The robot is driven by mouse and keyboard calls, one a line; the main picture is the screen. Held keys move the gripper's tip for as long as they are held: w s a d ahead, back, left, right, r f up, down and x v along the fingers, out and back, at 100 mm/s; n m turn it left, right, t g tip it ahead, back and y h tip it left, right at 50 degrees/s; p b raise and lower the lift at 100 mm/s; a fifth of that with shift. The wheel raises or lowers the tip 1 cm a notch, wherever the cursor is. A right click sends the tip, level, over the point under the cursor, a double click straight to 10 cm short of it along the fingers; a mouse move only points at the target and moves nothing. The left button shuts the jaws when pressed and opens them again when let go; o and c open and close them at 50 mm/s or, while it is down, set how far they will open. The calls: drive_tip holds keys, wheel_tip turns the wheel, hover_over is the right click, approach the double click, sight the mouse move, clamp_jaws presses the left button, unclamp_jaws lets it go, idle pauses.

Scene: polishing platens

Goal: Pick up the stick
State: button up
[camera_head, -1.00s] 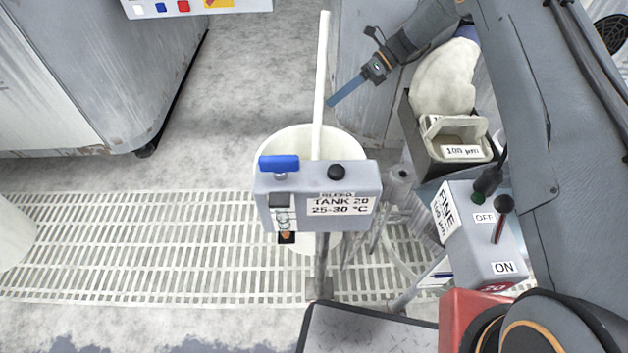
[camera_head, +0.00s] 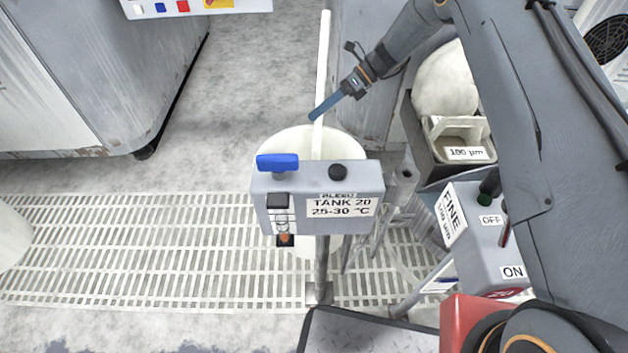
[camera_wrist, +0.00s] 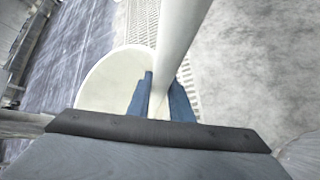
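The stick (camera_head: 322,67) is a long white rod leaning upright out of a round white bucket (camera_head: 275,148). Its lower part is hidden behind the grey TANK 20 box. My gripper (camera_head: 316,115) has blue fingers and reaches the stick from the right, just above the bucket rim. In the wrist view, the stick (camera_wrist: 177,45) passes between the two fingers of my gripper (camera_wrist: 162,95), with one finger on each side. The fingers look apart, and I cannot tell whether either touches the stick. The bucket (camera_wrist: 112,82) shows behind them.
The grey TANK 20 box (camera_head: 262,200) with a blue handle stands in front of the bucket. A container marked 100 µm (camera_head: 466,154) and a FINE switch box (camera_head: 480,255) stand at right.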

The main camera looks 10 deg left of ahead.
clamp_jaws()
drive_tip(key=shift+r, duration=0.1)
wheel_tip(320, 180, up, 28)
drive_tip(key=p, duration=0.7)
